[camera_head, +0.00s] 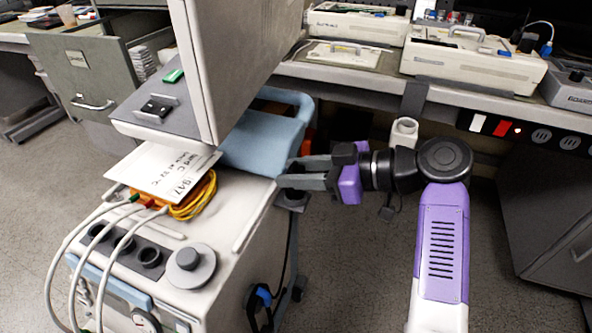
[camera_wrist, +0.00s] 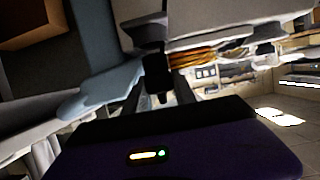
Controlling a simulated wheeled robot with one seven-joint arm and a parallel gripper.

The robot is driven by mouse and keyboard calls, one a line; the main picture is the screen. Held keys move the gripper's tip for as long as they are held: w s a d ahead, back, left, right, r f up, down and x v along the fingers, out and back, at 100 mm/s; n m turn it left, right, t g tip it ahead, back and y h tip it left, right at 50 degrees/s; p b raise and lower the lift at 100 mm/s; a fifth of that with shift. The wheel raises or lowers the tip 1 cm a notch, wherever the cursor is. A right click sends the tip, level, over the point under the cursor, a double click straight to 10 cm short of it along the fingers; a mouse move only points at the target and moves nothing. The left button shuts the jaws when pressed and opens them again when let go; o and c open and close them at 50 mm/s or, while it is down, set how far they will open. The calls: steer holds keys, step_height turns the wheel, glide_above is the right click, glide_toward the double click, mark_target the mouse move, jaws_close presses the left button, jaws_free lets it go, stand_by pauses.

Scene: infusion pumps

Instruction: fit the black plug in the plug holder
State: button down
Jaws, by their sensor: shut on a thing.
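My gripper (camera_head: 282,172) reaches in from the right to the far right corner of the pale machine (camera_head: 222,232). Its two grey fingers are shut on the black plug (camera_wrist: 158,74), seen between them in the wrist view. A grey rounded part (camera_wrist: 148,28), which looks like the plug holder, lies right beyond the plug in the wrist view. In the head view a dark grey bracket (camera_head: 292,200) shows just under the fingertips at the machine's edge. The fingers mostly hide the plug there. I cannot tell whether the plug is seated or only touching the holder.
A blue handle (camera_head: 268,140) stands close behind the fingers. A white card (camera_head: 165,170) and orange coiled cable (camera_head: 195,200) lie on the machine. A tall cabinet (camera_head: 240,60) rises above. A bench (camera_head: 345,78) with devices runs along the back. Floor at lower right is clear.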

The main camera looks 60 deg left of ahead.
steer(key=shift+f+b, duration=1.1)
steer(key=shift+f, duration=0.4)
steer(key=c, duration=0.9)
jaws_free()
steer(key=shift+p+v, duration=0.75)
steer(key=shift+v, duration=3.15)
